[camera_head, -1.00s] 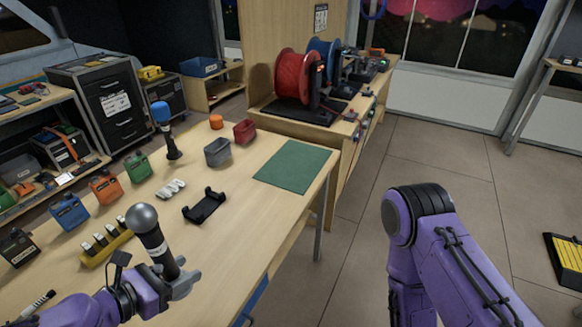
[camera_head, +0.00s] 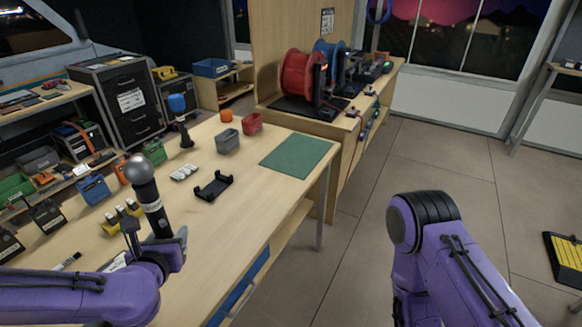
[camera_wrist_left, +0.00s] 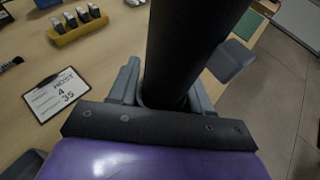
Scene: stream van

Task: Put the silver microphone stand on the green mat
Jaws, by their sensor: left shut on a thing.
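The silver microphone stand (camera_head: 152,200) has a silver ball head and a dark shaft. My left gripper (camera_head: 164,243) is shut on its lower shaft and holds it nearly upright, leaning slightly, at the table's near left. In the left wrist view the dark shaft (camera_wrist_left: 182,50) fills the space between the fingers; its foot is hidden. The green mat (camera_head: 297,155) lies flat and bare at the table's far right corner, well apart from the gripper. My right gripper is out of view; only its purple arm shows.
A black cradle (camera_head: 214,186) and a grey bin (camera_head: 228,142) stand between the stand and the mat. A blue-topped microphone (camera_head: 180,118) stands farther back. A yellow holder (camera_head: 122,218) and small bins are to the left. The front-right tabletop is clear.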

